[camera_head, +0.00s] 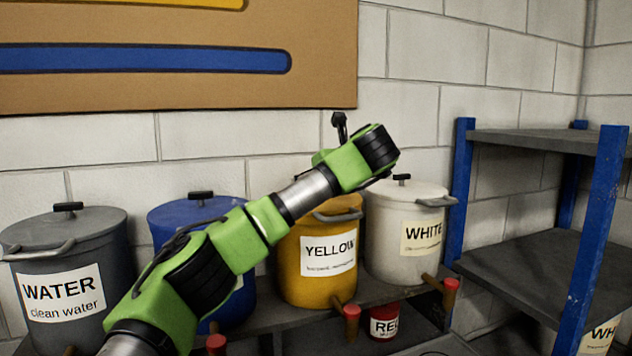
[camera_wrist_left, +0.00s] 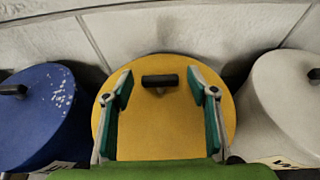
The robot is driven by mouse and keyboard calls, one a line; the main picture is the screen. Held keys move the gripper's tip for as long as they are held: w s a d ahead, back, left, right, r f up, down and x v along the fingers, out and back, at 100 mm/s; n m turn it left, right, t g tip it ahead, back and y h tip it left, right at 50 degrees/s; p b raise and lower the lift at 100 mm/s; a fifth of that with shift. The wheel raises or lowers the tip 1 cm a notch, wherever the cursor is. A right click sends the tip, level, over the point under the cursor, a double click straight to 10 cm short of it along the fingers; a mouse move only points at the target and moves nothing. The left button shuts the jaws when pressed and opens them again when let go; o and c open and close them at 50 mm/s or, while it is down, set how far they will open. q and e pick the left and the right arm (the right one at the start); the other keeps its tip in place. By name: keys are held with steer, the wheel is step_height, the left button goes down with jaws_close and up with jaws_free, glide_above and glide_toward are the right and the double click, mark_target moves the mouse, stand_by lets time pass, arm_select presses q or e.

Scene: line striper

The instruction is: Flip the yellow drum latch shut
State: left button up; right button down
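The yellow drum (camera_head: 295,262) stands on the dark shelf, labelled YELLOW. Its grey latch lever (camera_head: 338,217) shows at the front upper rim, partly covered by my left arm. In the left wrist view, its yellow lid (camera_wrist_left: 160,125) with a black knob (camera_wrist_left: 160,80) fills the middle; I cannot make out the latch there. My left gripper (camera_wrist_left: 160,88) is open, its fingers apart over the lid on either side of the knob, with nothing between them. In the head view, my left arm reaches across the drum and its fingers are hidden. My right gripper is not in view.
A white drum (camera_head: 400,245) stands close on the right and a blue drum (camera_head: 178,222) on the left, with a grey WATER drum (camera_head: 60,275) farther left. A blue-posted rack (camera_head: 590,230) is at right. A red can (camera_head: 384,320) sits below. A block wall stands behind.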

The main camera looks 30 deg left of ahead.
arm_select(q)
steer(key=v, duration=1)
steer(key=shift+s+d+r, duration=0.15)
steer(key=shift+d+r, duration=0.1)
steer(key=shift+s+d+r, duration=0.15)
steer(key=shift+s+d, duration=0.25)
steer(key=shift+s, duration=0.1)
